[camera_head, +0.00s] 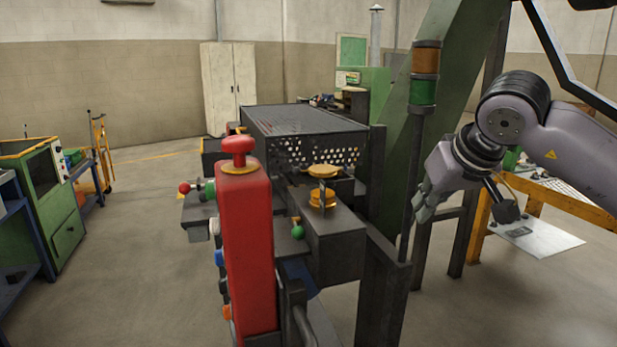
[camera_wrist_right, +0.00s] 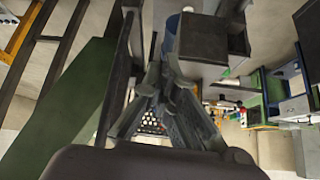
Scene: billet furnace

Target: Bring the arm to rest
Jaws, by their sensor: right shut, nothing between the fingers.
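My right arm comes in from the right in the head view. Its gripper (camera_head: 422,203) hangs beside the dark upright post and green frame, pointing down and to the left. The fingers are shut with nothing between them. In the right wrist view the gripper (camera_wrist_right: 162,78) shows with its fingertips close together, in front of the dark machine. I cannot tell from these views whether the fingers touch the post. My left gripper is not in view.
A red control post (camera_head: 247,255) with a red mushroom button stands in front. The furnace machine (camera_head: 300,130) is behind it. A signal tower (camera_head: 424,75) rises close to my right gripper. A yellow-framed table (camera_head: 560,207) stands at right. Floor is open at left.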

